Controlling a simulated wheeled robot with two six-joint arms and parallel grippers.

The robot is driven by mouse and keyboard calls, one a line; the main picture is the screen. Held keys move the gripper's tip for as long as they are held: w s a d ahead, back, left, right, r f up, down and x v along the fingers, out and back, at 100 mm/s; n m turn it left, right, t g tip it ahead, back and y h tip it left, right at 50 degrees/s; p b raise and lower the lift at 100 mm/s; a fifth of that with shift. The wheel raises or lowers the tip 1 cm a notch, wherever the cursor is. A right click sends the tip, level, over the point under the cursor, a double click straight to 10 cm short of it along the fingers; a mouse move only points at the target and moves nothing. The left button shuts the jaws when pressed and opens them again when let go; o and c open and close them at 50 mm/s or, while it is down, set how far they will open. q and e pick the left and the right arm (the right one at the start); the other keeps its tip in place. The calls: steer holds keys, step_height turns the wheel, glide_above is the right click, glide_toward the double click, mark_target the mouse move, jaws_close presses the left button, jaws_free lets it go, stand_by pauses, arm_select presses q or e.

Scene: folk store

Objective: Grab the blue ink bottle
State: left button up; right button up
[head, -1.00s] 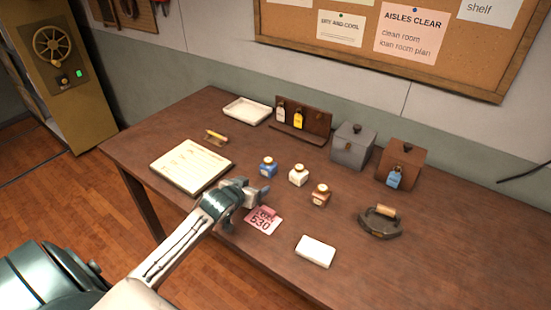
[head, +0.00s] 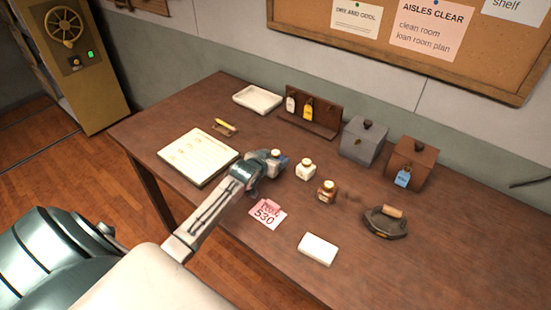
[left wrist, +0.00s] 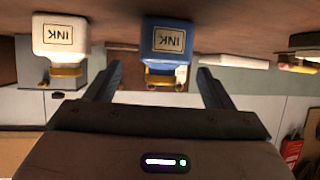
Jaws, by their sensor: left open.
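The blue ink bottle (left wrist: 167,42) shows upside down in the left wrist view, between and just beyond the two fingers of my left gripper (left wrist: 158,85). In the head view my left gripper (head: 268,163) hides most of the blue bottle; its gold cap (head: 277,154) and a little blue show beside the fingers. The left gripper is open, with a finger on each side of the bottle's line. I cannot tell whether a finger touches it. My right gripper is not in view.
A white ink bottle (head: 306,169) stands close to the right, also in the left wrist view (left wrist: 60,38). A brown ink bottle (head: 327,191) stands beyond it. An iron (head: 385,222) sits right.

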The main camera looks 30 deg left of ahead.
arm_select(q)
steer(key=shift+p+x, duration=0.3)
steer(key=shift+x, duration=1.2)
steer(key=shift+s, duration=0.1)
steer(key=c, duration=1.2)
steer(key=shift+o, duration=0.2)
